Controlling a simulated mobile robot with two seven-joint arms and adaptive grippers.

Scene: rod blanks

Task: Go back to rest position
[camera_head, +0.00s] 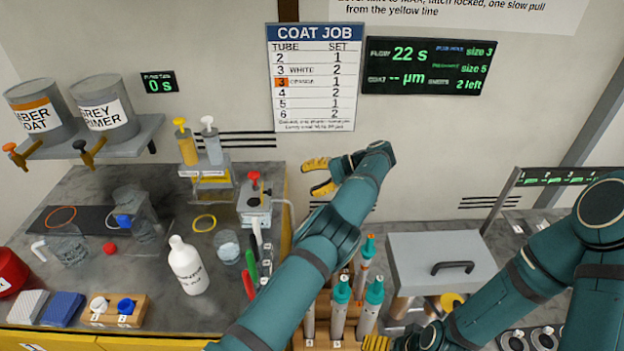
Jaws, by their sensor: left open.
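My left arm reaches up across the middle of the head view. My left gripper (317,177) is at its far end in front of the back wall, with yellow fingers apart and nothing between them. It is above and right of the grey pump-like device with a red knob (254,190). My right arm comes in from the right and bends down to the bottom edge. A yellow fingertip of my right gripper (376,343) shows there, by the front of the rod rack; the rest is hidden, so its opening cannot be told.
Teal-topped rods (341,300) stand in a wooden rack (318,335) beneath my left arm. A grey lidded box (440,262) is right of it. A white bottle (187,268), glass beakers (68,246) and sponges (62,308) fill the left bench. Paint cans (104,106) sit on a shelf.

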